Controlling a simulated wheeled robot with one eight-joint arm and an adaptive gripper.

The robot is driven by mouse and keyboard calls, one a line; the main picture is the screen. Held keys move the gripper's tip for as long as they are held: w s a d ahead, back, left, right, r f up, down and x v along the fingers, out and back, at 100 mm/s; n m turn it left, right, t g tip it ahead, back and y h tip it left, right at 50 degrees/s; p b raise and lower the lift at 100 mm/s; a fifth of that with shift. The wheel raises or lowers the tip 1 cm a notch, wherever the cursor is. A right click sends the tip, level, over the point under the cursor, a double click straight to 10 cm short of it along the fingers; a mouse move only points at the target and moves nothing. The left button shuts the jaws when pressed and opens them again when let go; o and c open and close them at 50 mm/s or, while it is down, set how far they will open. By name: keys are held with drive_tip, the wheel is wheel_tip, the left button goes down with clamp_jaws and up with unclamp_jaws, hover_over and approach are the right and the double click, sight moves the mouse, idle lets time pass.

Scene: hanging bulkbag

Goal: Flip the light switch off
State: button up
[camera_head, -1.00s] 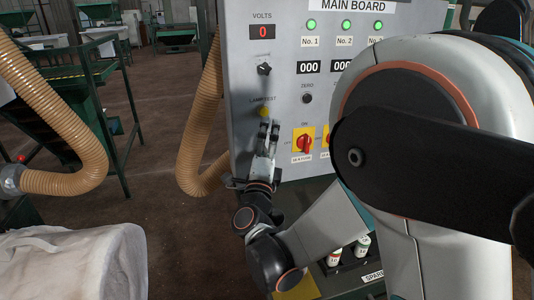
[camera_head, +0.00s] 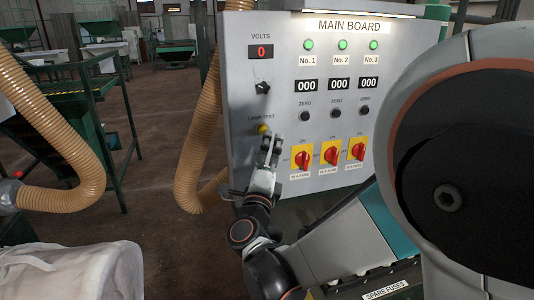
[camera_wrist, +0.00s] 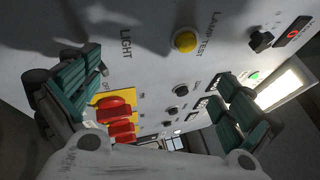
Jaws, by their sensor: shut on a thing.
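My gripper (camera_head: 270,146) is at the lower left of the grey main board, just below the yellow lamp test button (camera_head: 263,128). The wrist view shows its two dark green finger pads, left and right of the picture, with no held thing visible between them. The word LIGHT (camera_wrist: 126,43) is printed on the board beside the left finger. I cannot make out the light switch itself; a finger may hide it. I cannot tell whether the gripper touches the board.
Several red rotary switches on yellow plates (camera_head: 302,158) sit close to the right of my gripper. A black knob (camera_head: 262,88) is above the lamp test button. A ribbed tan hose (camera_head: 197,140) hangs along the board's left side.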

drive_tip(key=shift+s+a, duration=0.1)
drive_tip(key=shift+s, duration=0.45)
drive_tip(key=shift+c, duration=0.8)
drive_tip(key=shift+s, duration=0.4)
drive_tip(key=c, duration=0.3)
drive_tip(key=shift+s+a+f, duration=0.1)
drive_tip(key=shift+s, duration=0.4)
drive_tip(key=c, duration=0.8)
drive_tip(key=shift+s+a, duration=0.2)
drive_tip(key=shift+s, duration=1.8)
drive_tip(key=shift+s+a, duration=0.2)
drive_tip(key=shift+s, duration=1.75)
drive_tip(key=shift+s+a, duration=0.2)
drive_tip(key=shift+s, duration=1.8)
drive_tip(key=shift+c, duration=0.2)
